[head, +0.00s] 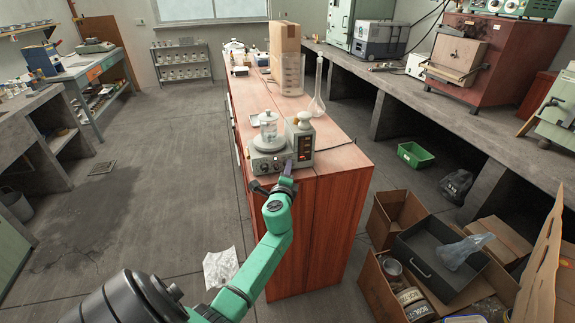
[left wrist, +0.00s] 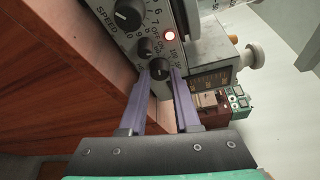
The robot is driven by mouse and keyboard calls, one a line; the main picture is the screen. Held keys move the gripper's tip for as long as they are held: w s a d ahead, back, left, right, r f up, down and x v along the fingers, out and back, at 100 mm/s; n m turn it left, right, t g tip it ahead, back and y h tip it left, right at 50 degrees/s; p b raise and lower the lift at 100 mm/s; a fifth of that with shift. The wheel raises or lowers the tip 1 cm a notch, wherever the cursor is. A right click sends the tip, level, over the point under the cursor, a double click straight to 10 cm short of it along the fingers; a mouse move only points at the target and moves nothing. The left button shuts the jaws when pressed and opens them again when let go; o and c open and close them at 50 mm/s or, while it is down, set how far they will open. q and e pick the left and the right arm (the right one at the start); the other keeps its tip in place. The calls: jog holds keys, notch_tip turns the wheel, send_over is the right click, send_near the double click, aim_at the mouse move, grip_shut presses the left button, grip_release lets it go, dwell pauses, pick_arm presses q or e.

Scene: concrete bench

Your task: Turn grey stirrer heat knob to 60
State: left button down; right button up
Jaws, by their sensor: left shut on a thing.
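My right gripper is out of view.
A glass flask (head: 317,90), a large beaker (head: 292,75) and a cardboard box (head: 284,40) stand further back. Open floor lies left of the bench; boxes crowd the right.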

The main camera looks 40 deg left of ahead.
pick_arm(q)
jog(key=shift+a+r, duration=0.1)
jog(key=shift+r, duration=0.1)
jog(key=c, duration=0.9)
grip_release()
jog(key=shift+f, duration=0.1)
jog(key=v, duration=1.4)
jog(key=shift+s+b, duration=0.2)
jog(key=shift+b, duration=0.1)
